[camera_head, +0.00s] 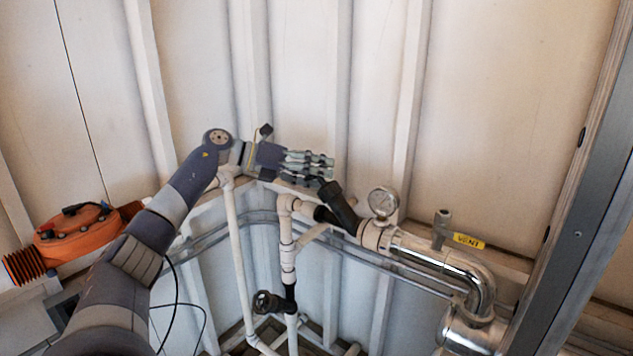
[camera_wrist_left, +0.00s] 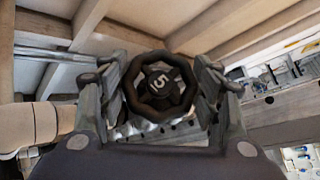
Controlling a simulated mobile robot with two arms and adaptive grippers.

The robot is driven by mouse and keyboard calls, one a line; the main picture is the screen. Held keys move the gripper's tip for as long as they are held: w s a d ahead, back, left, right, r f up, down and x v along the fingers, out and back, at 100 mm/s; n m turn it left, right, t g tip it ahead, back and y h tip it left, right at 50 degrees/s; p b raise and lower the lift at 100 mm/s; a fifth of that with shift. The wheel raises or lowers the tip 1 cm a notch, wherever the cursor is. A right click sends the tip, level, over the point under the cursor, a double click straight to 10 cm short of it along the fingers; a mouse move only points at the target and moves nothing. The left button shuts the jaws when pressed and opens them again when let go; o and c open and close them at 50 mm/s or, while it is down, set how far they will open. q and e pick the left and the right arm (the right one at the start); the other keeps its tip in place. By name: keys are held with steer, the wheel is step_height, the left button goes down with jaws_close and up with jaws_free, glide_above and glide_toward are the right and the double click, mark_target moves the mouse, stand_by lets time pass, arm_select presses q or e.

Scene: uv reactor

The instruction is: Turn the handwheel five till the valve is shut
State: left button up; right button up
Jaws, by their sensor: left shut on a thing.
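The handwheel five (camera_wrist_left: 133,100) is a dark round wheel with a white 5 on its hub, facing the camera in the left wrist view. My left gripper (camera_wrist_left: 158,88) has one finger on each side of the wheel and is shut on its rim. In the head view my left gripper (camera_head: 322,167) reaches in from the left to the upper end of a black valve (camera_head: 340,208) on the white pipework. The fingers partly hide the wheel there. How far the valve is turned cannot be told. My right gripper is not in view.
A pressure gauge (camera_head: 383,202) and a chrome pipe (camera_head: 440,262) with a yellow VENT tag (camera_head: 468,241) stand right of the valve. Another black handwheel (camera_head: 267,302) sits lower on the pipes. An orange housing (camera_head: 78,233) is at the left. The panelled wall is close behind.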

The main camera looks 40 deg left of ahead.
arm_select(q)
steer(key=m+h, duration=0.2)
steer(key=m, duration=0.1)
steer(key=m+h, duration=0.2)
steer(key=shift+a+r+g, duration=0.15)
steer(key=shift+r+g, duration=0.25)
steer(key=shift+m+b, duration=0.3)
steer(key=shift+m, duration=0.3)
steer(key=o, duration=0.7)
steer(key=shift+o, duration=0.2)
steer(key=shift+f, duration=0.1)
steer(key=shift+f, duration=0.1)
